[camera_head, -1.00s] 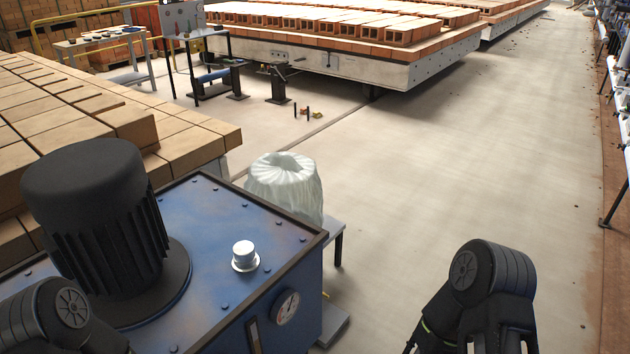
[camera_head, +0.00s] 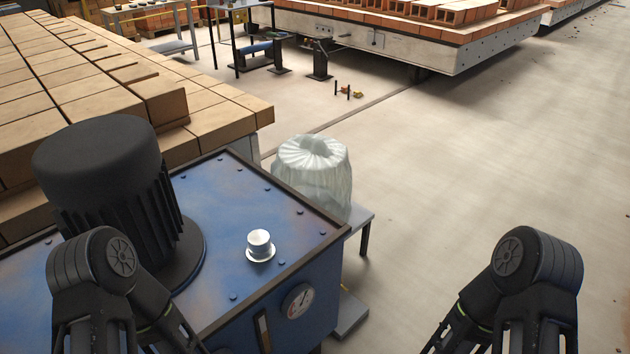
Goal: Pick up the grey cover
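A small silver-grey cap (camera_head: 260,245), the only grey cover-like piece that I see, sits upright on the top of a blue tank (camera_head: 225,195). A large black ribbed motor (camera_head: 105,190) stands on the same tank top, to the left of the cap. Black links of my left arm show at the lower left, partly in front of the motor and tank. Black links of my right arm show at the lower right, over the floor. Both grippers are below the picture edge, and nothing of mine touches the cap.
A translucent wrapped bundle (camera_head: 313,180) stands on a low stand behind the tank. A pressure gauge (camera_head: 299,300) is on the tank's side. Stacked bricks (camera_head: 90,90) fill the left. A loaded brick car (camera_head: 400,45) stands at the back. The floor at the right is clear.

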